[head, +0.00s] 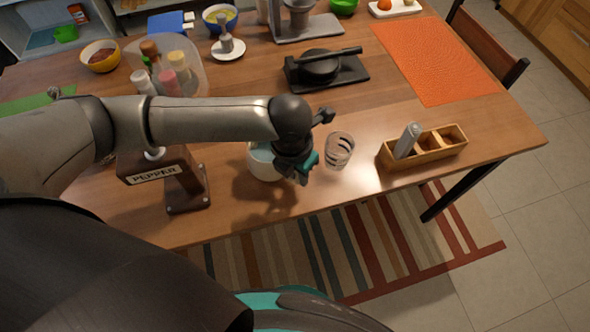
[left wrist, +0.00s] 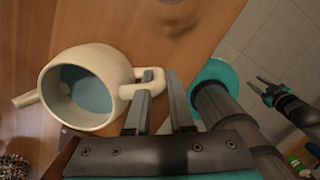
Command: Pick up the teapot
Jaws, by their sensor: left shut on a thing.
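The cream-white teapot (head: 262,163) stands near the front edge of the wooden table, partly hidden by my left gripper (head: 298,172). In the left wrist view the teapot (left wrist: 118,72) shows its open top, bluish inside and spout pointing left. My left gripper (left wrist: 160,100) has its two fingers at the teapot's handle (left wrist: 150,78) and is shut on it. In the left wrist view my right gripper (left wrist: 263,88) is off to the right over the tiled floor, its fingers apart and empty.
A clear glass (head: 339,150) stands just right of the teapot. A wooden box (head: 440,147) holding a grey shaker is further right. The PEPPAR dispenser (head: 186,190) stands to the left. A black pan on a board (head: 322,68) is behind.

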